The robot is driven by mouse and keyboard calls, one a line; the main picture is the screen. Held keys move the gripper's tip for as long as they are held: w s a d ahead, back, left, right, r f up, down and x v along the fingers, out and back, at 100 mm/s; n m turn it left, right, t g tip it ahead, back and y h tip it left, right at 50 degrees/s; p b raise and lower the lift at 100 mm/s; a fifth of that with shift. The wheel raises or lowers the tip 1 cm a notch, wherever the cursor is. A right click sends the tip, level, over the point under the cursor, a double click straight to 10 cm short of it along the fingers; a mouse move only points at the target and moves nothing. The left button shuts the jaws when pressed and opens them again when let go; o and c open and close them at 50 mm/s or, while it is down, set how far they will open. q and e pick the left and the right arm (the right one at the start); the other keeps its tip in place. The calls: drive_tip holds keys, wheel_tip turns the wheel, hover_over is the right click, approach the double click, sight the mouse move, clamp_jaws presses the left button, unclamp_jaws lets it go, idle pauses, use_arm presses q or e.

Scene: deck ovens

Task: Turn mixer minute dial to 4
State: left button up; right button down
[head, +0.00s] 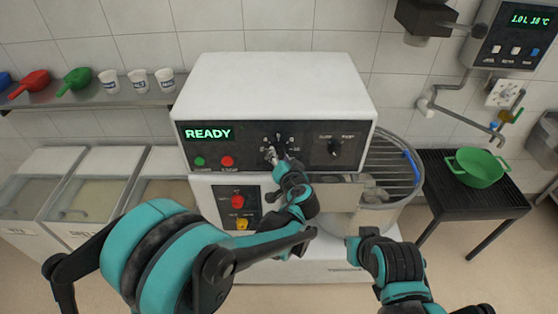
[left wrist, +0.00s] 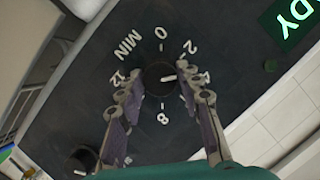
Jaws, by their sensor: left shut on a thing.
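The mixer's minute dial (head: 278,139) is a small dark knob on the black panel under the READY display. In the left wrist view the dial (left wrist: 158,74) has a white pointer mark directed right, toward a numeral partly hidden by a finger. The 0, 2, 8 and 12 around it can be read. My left gripper (head: 272,156) is at the dial. In the left wrist view its fingers (left wrist: 162,100) are on either side of the knob, shut on it. My right gripper (head: 358,243) is low in front of the mixer's right side; its jaws are unclear.
A second knob (head: 334,147) is right of the dial. Green (head: 199,161) and red (head: 227,161) buttons are at left. Below is a panel with a red switch (head: 237,201). A bowl with a wire guard (head: 398,160) stands right. A green colander (head: 478,166) sits on a black table.

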use_arm(q)
drive_tip(key=shift+w+d+r+m+y+b, duration=0.1)
drive_tip(key=shift+m+y+b, duration=0.35)
drive_tip(key=shift+m, duration=0.15)
drive_tip(key=o, duration=1.2)
drive_tip(key=shift+c, duration=0.2)
drive_tip(key=shift+w, duration=0.15)
drive_tip(key=v, duration=0.7)
drive_tip(key=shift+s, duration=0.3)
